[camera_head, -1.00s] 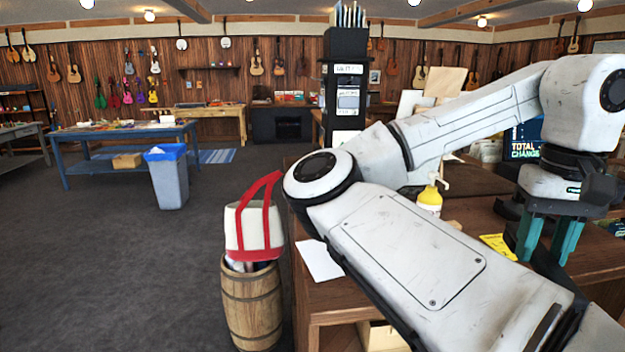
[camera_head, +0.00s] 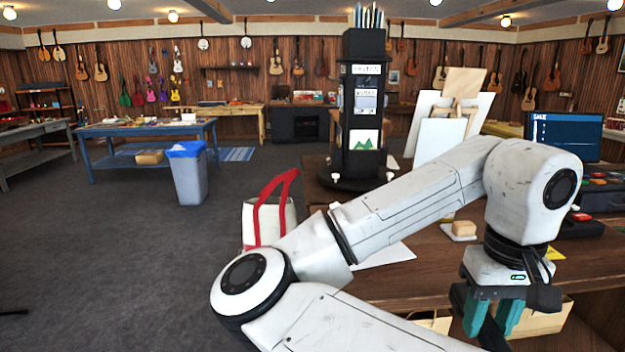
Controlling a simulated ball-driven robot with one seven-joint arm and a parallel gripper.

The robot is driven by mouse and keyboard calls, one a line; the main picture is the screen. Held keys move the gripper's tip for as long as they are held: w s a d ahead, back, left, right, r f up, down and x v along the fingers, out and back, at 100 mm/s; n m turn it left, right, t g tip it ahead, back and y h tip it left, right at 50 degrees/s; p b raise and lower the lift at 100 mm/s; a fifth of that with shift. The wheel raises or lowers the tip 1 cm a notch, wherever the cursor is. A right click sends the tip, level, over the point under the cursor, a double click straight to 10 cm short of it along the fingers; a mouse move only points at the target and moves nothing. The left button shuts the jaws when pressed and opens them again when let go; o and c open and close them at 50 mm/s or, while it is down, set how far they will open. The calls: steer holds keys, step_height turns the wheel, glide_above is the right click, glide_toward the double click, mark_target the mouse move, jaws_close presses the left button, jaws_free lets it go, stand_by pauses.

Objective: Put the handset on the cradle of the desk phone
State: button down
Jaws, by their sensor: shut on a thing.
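My gripper (camera_head: 492,318) is at the lower right, pointing down in front of the wooden counter's front edge. Its teal fingers are closed on a dark object, the handset (camera_head: 490,335), which shows only partly between and below them. The handset's ends are hard to make out. I cannot clearly identify the desk phone or its cradle. A small black device with a red top (camera_head: 580,222) sits on the counter right of my wrist, but I cannot tell what it is.
The wooden counter (camera_head: 400,283) bears a black display tower (camera_head: 363,110), white boards (camera_head: 437,139), a small block on a pad (camera_head: 464,229), a monitor (camera_head: 565,136) and a device with coloured keys (camera_head: 605,190). A red-handled bag (camera_head: 270,215) stands left. Open floor lies further left.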

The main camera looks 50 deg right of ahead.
steer(key=w+a+f+n, duration=0.3)
steer(key=w+a+f, duration=0.5)
steer(key=f, duration=0.4)
steer(key=w+a+f+n, duration=0.4)
steer(key=w+a+f, duration=0.4)
steer(key=w+f, duration=0.2)
steer(key=w+a+f+n, duration=0.4)
steer(key=w+a+f, duration=0.5)
steer(key=f, duration=0.5)
steer(key=shift+w+f, duration=0.35)
steer(key=shift+a, duration=0.1)
